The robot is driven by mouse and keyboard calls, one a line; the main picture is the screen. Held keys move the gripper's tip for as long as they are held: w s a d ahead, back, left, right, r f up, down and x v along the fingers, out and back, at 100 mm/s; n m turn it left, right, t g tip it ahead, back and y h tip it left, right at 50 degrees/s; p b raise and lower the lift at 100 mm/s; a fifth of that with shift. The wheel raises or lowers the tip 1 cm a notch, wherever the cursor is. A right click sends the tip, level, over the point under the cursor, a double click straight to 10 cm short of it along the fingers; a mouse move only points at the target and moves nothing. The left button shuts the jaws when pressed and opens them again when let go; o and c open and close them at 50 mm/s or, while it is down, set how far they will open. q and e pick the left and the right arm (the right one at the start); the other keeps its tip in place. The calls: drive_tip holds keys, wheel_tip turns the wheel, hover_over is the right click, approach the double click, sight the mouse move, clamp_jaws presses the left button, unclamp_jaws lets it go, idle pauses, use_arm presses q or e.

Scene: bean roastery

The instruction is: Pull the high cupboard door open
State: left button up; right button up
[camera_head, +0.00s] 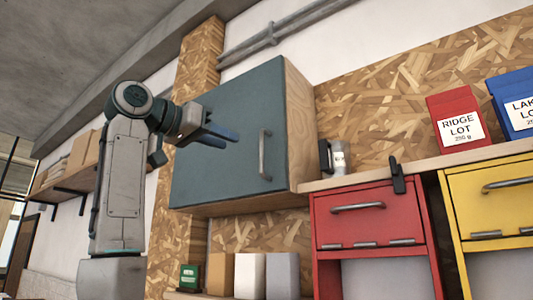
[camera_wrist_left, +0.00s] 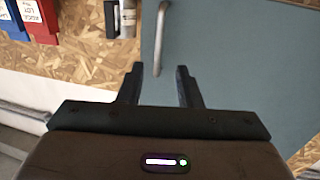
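The high cupboard (camera_head: 230,135) hangs on the wall with a dark teal door and pale wood sides. Its door looks shut. A grey vertical bar handle (camera_head: 265,155) is on the door's right part. My left gripper (camera_head: 225,134) is in front of the door, up and left of the handle, apart from it and empty. In the left wrist view the two fingers (camera_wrist_left: 159,85) stand apart, and the handle (camera_wrist_left: 159,40) shows beyond the gap between them. My right gripper is in neither view.
A red drawer unit (camera_head: 350,215) and a yellow one (camera_head: 495,195) are below. Several bags (camera_head: 250,275) stand under the cupboard.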

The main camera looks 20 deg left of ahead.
sight(257, 148)
use_arm(q)
drive_tip(key=p+x, duration=0.2)
drive_tip(key=x, duration=0.1)
drive_tip(key=p+x, duration=0.2)
drive_tip(key=x, duration=0.1)
drive_tip(key=r+p+x, duration=0.1)
drive_tip(key=p+x, duration=0.1)
drive_tip(key=x, duration=0.2)
clamp_jaws()
